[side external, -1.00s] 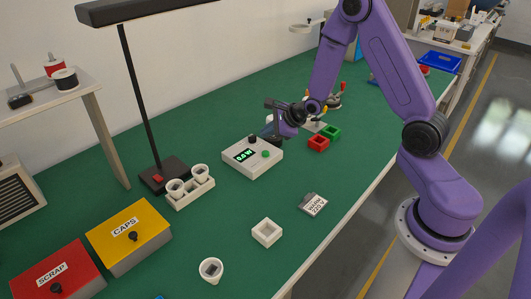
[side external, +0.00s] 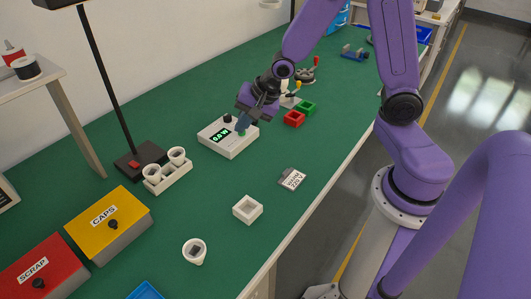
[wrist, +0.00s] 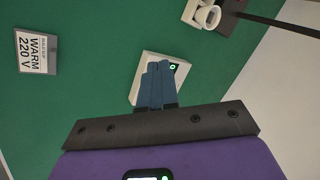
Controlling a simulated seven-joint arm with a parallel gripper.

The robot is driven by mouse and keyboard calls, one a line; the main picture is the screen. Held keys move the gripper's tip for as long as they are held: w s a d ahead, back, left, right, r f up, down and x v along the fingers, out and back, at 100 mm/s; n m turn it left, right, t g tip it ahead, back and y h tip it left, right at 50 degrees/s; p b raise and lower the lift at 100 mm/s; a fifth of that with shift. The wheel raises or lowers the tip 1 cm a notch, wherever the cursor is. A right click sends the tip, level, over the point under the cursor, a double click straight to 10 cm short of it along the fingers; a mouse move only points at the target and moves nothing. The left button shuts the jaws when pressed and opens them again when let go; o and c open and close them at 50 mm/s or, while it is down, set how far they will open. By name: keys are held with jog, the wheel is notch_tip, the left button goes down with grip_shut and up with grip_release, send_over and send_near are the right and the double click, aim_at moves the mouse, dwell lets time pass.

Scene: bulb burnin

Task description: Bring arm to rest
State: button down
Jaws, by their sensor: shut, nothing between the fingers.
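My gripper (side external: 243,124) is shut and empty, with its blue fingers pointing down over the white meter box (side external: 220,145). The box has a lit green display, a dark knob and a green button. In the wrist view, the shut fingers (wrist: 155,82) cover much of the meter box (wrist: 180,64). I cannot tell whether the fingertips touch it. My arm is bent above the bench at its right side.
A bulb rack (side external: 172,181), lamp post (side external: 105,85), yellow CAPS box (side external: 90,222) and red SCRAP box (side external: 65,262) stand left. A WARM 220 V sign (side external: 293,179), white square tray (side external: 238,214) and white cup (side external: 194,257) stand in front.

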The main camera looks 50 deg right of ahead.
jog(key=s+r+n+g+h, duration=0.1)
jog(key=s+r+n, duration=0.3)
jog(key=s+n, duration=0.7)
jog(key=s+r+n+g+h, duration=0.1)
jog(key=s+r+n+g, duration=0.2)
jog(key=s+n, duration=0.9)
jog(key=s+g, duration=0.1)
jog(key=s, duration=0.1)
jog(key=shift+s+a+r+n, duration=0.3)
jog(key=shift+s+a+r, duration=0.05)
jog(key=shift+s+a, duration=0.05)
